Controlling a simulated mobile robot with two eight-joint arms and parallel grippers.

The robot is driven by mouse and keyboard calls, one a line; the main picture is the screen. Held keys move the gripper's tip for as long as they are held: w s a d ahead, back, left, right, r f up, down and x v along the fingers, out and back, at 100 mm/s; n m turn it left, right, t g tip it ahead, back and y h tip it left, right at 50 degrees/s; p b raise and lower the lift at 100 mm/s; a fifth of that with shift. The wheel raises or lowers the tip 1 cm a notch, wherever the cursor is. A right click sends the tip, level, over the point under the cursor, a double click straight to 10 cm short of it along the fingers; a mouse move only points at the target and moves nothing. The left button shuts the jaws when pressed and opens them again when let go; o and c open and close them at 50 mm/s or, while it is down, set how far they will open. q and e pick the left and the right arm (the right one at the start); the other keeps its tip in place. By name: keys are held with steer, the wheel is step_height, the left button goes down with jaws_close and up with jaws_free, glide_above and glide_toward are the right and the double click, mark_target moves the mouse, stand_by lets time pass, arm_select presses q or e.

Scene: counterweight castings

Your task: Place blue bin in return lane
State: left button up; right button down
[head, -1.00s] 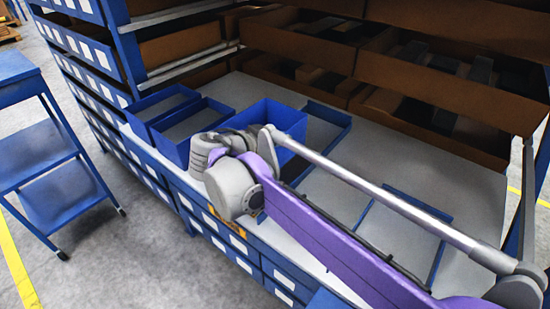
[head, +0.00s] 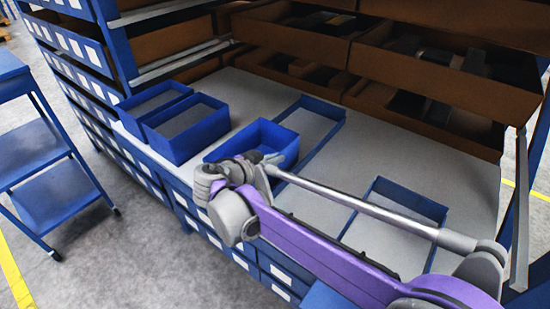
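A blue bin (head: 285,143), open at the top, is on the pale shelf surface in the head view, at the left side of a long low blue-edged lane (head: 333,119). A second blue-edged lane (head: 408,197) lies farther right, partly behind my arm. No label shows which is the return lane. My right gripper (head: 250,158) is at the bin's near wall and hides part of it. Its fingers are too small and covered to tell whether they are shut on the wall. My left gripper is not in view.
Two more blue bins (head: 188,150) stand side by side to the left. Brown bins (head: 425,72) with dark castings line the back. A blue cart (head: 45,182) stands on the floor at left. The pale surface (head: 385,145) between the lanes is clear.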

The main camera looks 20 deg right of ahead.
steer(key=c, duration=1)
jaws_free()
steer(key=shift+c, duration=0.2)
steer(key=shift+r, duration=0.1)
steer(key=v, duration=1.2)
steer(key=shift+r, duration=0.15)
